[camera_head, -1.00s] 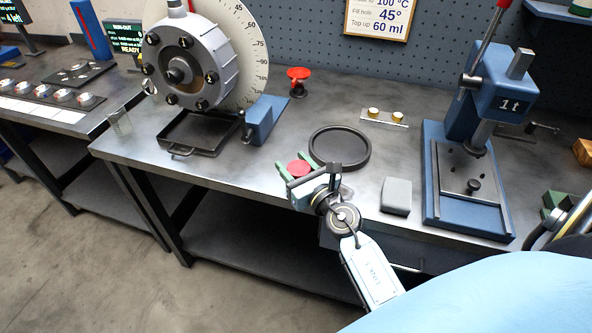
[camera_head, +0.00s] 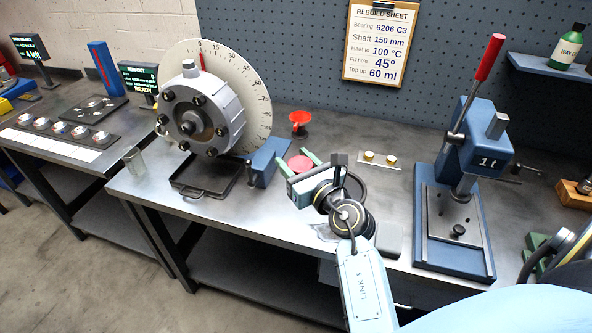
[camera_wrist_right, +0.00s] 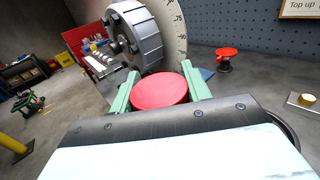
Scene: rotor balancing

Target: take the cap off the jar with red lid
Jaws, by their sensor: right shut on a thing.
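The round red lid (camera_head: 301,163) sits between the green fingers of my right gripper (camera_head: 298,160) in the head view. The right wrist view shows the same red lid (camera_wrist_right: 159,91) gripped between both fingers (camera_wrist_right: 160,88), its flat top facing the camera. The jar body under the lid cannot be made out; the gripper and wrist hide that area. My left gripper is not in view.
A red funnel (camera_head: 300,119) stands behind the lid. The rotor housing with dial (camera_head: 203,112) and a blue block (camera_head: 268,162) are to the left. A black ring (camera_head: 384,183) is partly hidden behind my wrist. A blue press (camera_head: 455,235) stands right.

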